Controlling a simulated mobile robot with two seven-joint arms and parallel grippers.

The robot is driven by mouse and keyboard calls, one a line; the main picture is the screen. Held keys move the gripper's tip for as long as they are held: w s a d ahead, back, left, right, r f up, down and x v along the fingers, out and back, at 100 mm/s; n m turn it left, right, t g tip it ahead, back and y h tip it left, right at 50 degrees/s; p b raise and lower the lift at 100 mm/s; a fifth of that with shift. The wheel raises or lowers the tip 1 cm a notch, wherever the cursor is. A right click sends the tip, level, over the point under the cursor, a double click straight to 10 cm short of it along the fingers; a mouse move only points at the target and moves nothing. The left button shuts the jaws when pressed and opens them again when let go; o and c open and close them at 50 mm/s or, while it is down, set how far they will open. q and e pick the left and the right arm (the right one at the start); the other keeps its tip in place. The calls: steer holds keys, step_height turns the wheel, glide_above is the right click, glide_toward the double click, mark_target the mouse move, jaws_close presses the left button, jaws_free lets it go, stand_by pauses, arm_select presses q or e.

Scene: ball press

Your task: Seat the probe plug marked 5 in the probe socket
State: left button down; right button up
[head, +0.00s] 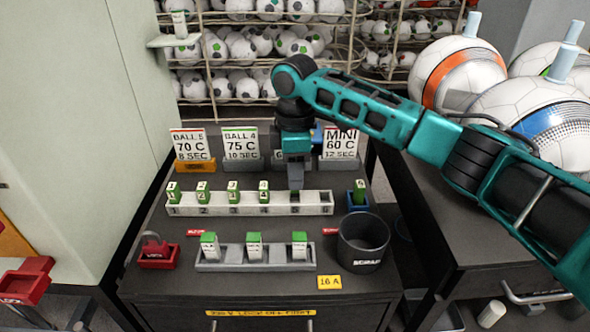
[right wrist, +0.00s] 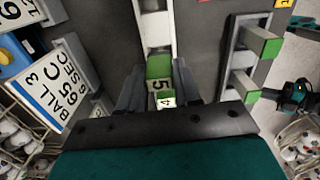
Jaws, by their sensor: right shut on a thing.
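My right gripper (head: 295,182) points down over the slot marked 5 of the long white rack (head: 313,205). In the right wrist view the right gripper (right wrist: 159,92) is shut on the green-topped plug marked 5 (right wrist: 158,84). A label marked 4 shows beside it. In the head view the gripper hides the held plug; I cannot tell whether it is clear of the rack. Plugs 1 to 4, such as plug 4 (head: 263,191), stand upright in the rack. A green plug (head: 359,188), apparently marked 6, stands in a small blue socket (head: 357,205). My left gripper is not in view.
A grey tray (head: 276,265) with three green-topped white blocks lies in front. A black bin (head: 363,243) stands right of it, a red holder (head: 158,254) at left. Placards (head: 240,143) line the back.

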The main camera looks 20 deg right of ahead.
steer(key=shift+f, duration=1.85)
stand_by(0.4)
steer(key=o, duration=1.1)
steer(key=shift+r, duration=0.1)
steer(key=shift+r, duration=0.1)
steer(key=shift+w+r, duration=0.1)
steer(key=shift+r, duration=0.1)
steer(key=r, duration=1.2)
steer(key=shift+s+a, duration=0.1)
steer(key=shift+s, duration=0.25)
